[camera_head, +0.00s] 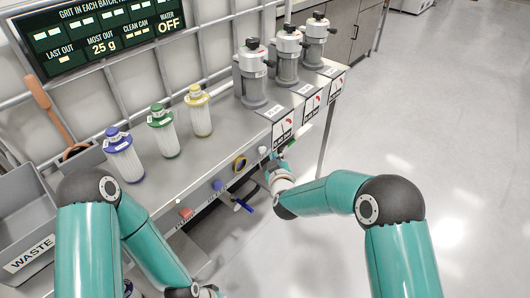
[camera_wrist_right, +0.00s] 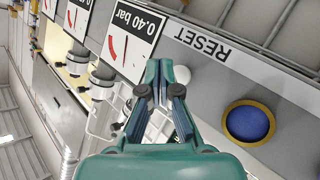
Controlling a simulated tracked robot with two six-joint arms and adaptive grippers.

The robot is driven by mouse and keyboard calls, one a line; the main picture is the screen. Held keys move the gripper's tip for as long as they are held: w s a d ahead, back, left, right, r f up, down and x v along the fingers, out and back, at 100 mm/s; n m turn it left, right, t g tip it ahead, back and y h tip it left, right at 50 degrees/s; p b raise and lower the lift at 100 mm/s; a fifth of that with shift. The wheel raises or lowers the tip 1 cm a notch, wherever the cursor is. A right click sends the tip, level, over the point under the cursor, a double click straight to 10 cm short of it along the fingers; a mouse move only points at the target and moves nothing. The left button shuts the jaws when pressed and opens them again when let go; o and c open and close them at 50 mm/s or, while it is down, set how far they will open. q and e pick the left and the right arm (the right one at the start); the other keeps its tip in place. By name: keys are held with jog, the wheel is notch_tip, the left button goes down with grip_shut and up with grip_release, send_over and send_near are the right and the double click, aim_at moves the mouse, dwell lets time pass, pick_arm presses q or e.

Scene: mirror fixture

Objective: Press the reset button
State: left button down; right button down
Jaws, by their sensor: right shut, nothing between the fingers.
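The RESET label (camera_wrist_right: 200,45) is upside down on the grey panel in the right wrist view. My right gripper's fingers are shut and empty, in front of the panel close to the label. I cannot tell whether they touch anything. In the head view my right gripper (camera_head: 276,166) is at the bench's front edge, small and partly hidden. My left gripper is out of view.
A blue disc in a yellow ring (camera_wrist_right: 248,122) is right of the fingers. Along the bench front are a yellow ring (camera_head: 239,163), a blue knob (camera_head: 217,185) and a red part (camera_head: 185,213). Gauge cards (camera_wrist_right: 128,38) are close by. Floor at right is clear.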

jog(key=shift+s+d+b, duration=0.25)
jog(key=shift+s+d, duration=0.35)
jog(key=shift+d, duration=0.2)
jog(key=shift+s+d+b, duration=0.2)
jog(key=shift+s+d, duration=0.35)
jog(key=shift+d, duration=0.25)
jog(key=s+d+f+m+g+h, duration=0.1)
jog(key=d+f+h, duration=0.1)
jog(key=d+f, duration=0.65)
jog(key=s+d+f+m+g, duration=0.2)
jog(key=s+d+f+g, duration=0.2)
jog(key=s+d+f, duration=0.4)
jog(key=s+a+f+m+g+y, duration=0.1)
jog(key=s+f+g, duration=0.15)
jog(key=s, duration=0.55)
jog(key=s+a+f+m+g+y, duration=0.1)
jog(key=s+f+m+g, duration=0.15)
jog(key=s, duration=0.55)
jog(key=s+a+m+g+y, duration=0.1)
jog(key=s+a+m+g, duration=0.25)
jog(key=s, duration=0.85)
notch_tip(320, 180, up, 16)
jog(key=p, duration=1.6)
jog(key=shift+d+p, duration=0.15)
jog(key=shift+p, duration=0.2)
